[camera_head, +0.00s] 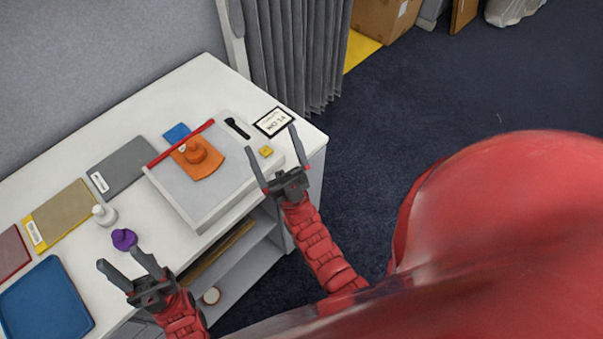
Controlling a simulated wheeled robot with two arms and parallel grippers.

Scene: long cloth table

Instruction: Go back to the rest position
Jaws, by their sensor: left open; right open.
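My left gripper (129,271) is open and empty at the front edge of the white table, beside a purple object (124,239). My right gripper (276,160) is open and empty, over the right front part of the table near a white box-like platform (203,215). Both arms are red and reach up from the lower part of the picture. Neither gripper appears to touch anything.
On the white table (150,95) lie a blue tray (45,303), a tan folder (62,213), a grey folder (122,166) and a white stamp-like object (104,215). Open shelves are below.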

